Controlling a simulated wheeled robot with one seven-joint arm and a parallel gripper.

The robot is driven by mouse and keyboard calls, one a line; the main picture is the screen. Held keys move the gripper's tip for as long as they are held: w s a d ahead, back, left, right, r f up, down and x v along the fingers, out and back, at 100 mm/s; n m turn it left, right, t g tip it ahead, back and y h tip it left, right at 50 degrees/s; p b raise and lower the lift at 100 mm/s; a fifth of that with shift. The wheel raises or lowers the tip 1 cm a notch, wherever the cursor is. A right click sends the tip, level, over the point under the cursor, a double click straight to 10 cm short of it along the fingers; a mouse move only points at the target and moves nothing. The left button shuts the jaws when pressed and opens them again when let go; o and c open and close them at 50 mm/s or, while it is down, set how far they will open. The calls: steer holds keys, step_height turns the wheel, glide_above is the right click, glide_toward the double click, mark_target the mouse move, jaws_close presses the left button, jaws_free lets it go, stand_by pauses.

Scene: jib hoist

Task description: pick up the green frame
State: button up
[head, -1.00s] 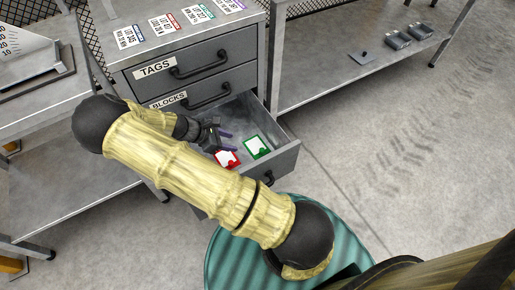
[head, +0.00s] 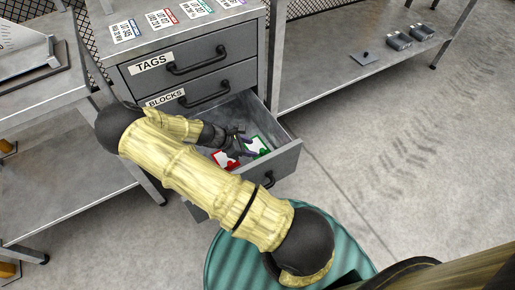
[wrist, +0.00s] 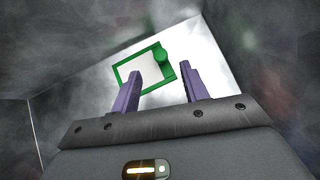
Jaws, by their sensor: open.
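The green frame (head: 260,146) lies in the open lower drawer, near its right side. It has a white middle, and in the wrist view the green frame (wrist: 119,74) shows a round green knob at its right side. My gripper (head: 246,147) is inside the drawer, just left of the green frame and partly over its edge. In the wrist view the purple fingers of my gripper (wrist: 160,76) are apart, with part of the frame showing beyond and between them. Nothing is held. Whether the fingers touch the frame cannot be told.
A red frame (head: 226,160) lies in the same drawer (head: 284,161), left of the green one. The drawer walls stand close around my gripper. Closed drawers marked TAGS (head: 152,63) and BLOCKS are above. A teal ribbed round surface (head: 231,254) is in front.

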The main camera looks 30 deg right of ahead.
mark_target(261, 150)
steer(key=b+x, duration=0.2)
steer(key=x, duration=0.3)
steer(key=shift+s+d+r, duration=0.1)
steer(key=shift+s+d, duration=0.05)
jaws_close()
steer(key=shift+r, duration=0.15)
stand_by(0.3)
step_height(261, 150, up, 18)
steer(key=p, duration=0.6)
steer(key=shift+p, duration=0.4)
